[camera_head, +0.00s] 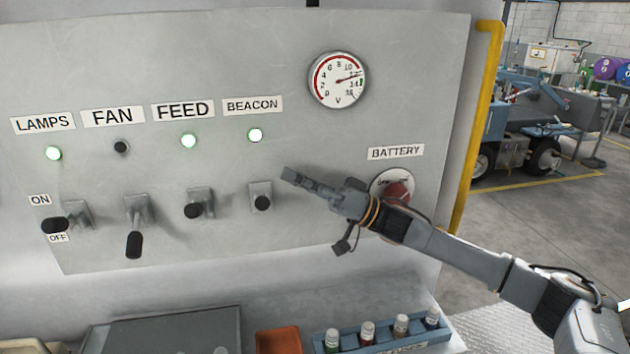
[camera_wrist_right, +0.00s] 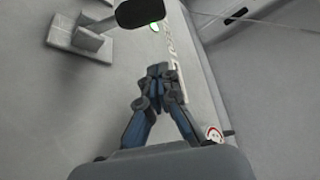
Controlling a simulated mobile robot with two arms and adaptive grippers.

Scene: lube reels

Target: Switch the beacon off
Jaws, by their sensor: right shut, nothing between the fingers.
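The beacon switch (camera_head: 260,196) is a grey bracket with a black-tipped lever under the BEACON label (camera_head: 253,105). Its lever points out toward the head camera, unlike the FAN lever, which hangs down. The beacon light (camera_head: 255,135) glows white with a green rim. My right gripper (camera_head: 286,174) is shut and empty, a little right of and above the beacon switch in the picture, apart from it. The right wrist view shows the closed fingers (camera_wrist_right: 158,72), with a black lever knob (camera_wrist_right: 140,11) beyond them, likely the beacon's. My left gripper is out of view.
To the left are the FEED switch (camera_head: 196,205), FAN switch (camera_head: 136,230) and LAMPS switch (camera_head: 68,218). The red battery knob (camera_head: 398,191) is partly behind my right arm. A gauge (camera_head: 338,80) sits above. A blue bottle rack (camera_head: 437,335) and an orange tray (camera_head: 278,341) lie below.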

